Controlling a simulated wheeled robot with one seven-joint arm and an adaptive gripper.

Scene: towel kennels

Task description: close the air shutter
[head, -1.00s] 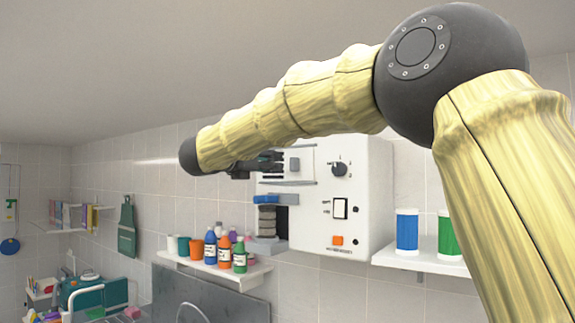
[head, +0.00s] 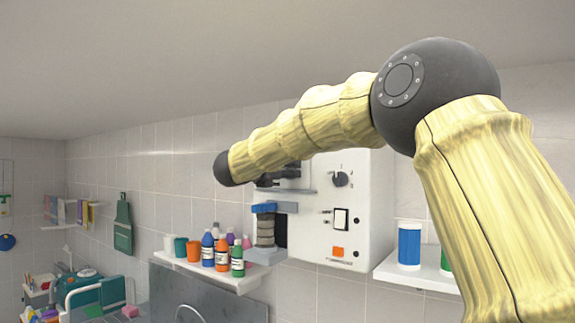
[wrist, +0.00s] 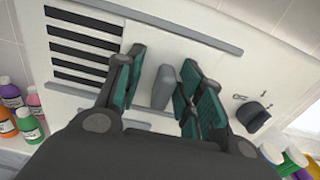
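The air shutter is a pale sliding plate (wrist: 208,62) between two grey rails on a white wall-mounted box (head: 335,225). Black vent slots (wrist: 80,48) show uncovered to the left of it in the wrist view. A grey upright handle (wrist: 163,87) stands out from the plate. My gripper (wrist: 160,82) is open, its green-padded fingers on either side of the handle. A gap shows on the left of the handle; the right finger is very close to it, and I cannot tell whether they touch. In the head view my gripper (head: 278,178) is partly hidden by my arm.
A dark knob (wrist: 252,115) sits right of the shutter. Below it on the box are a rocker switch (head: 340,218) and an orange button (head: 337,251). Shelves with bottles (head: 221,252) and canisters (head: 409,245) flank the box.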

